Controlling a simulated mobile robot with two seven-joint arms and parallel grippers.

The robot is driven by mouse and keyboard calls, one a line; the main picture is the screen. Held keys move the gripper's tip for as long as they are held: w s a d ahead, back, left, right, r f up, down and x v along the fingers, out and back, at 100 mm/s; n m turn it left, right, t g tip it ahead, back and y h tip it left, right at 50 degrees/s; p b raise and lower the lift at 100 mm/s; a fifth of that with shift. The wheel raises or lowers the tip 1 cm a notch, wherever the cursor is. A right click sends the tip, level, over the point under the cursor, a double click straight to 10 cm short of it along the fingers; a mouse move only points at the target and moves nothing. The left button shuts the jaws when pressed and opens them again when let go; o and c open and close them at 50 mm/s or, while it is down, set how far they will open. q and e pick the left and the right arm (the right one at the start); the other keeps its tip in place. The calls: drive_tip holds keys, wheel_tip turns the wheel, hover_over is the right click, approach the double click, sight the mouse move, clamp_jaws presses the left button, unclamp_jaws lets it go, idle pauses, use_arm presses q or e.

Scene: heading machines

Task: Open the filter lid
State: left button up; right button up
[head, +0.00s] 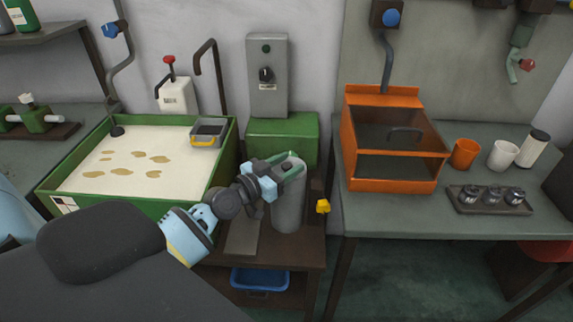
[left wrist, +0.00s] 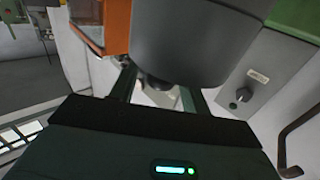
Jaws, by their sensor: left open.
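A grey upright cylinder (head: 287,208), which looks like the filter, stands on a low brown stand. Its top is closed by a grey lid with a small dark knob (head: 287,166). My left gripper (head: 291,170) is open at the top of the cylinder, its green fingers on either side of the knob. In the left wrist view the cylinder (left wrist: 195,40) fills the upper middle, and the dark knob (left wrist: 155,83) shows between the two fingers (left wrist: 157,95). I cannot tell whether the fingers touch it. My right gripper is not in view.
A green-rimmed tank (head: 226,170) of pale liquid is at left. A green box (head: 283,137) and a grey switch panel (head: 267,85) stand behind the cylinder. An orange box (head: 392,185) sits on the right table.

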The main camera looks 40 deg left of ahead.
use_arm(q)
clamp_jaws()
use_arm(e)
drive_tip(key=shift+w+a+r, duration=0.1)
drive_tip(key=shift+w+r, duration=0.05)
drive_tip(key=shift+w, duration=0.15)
use_arm(q)
drive_tip(key=shift+w+a, duration=0.1)
drive_tip(key=shift+w, duration=0.1)
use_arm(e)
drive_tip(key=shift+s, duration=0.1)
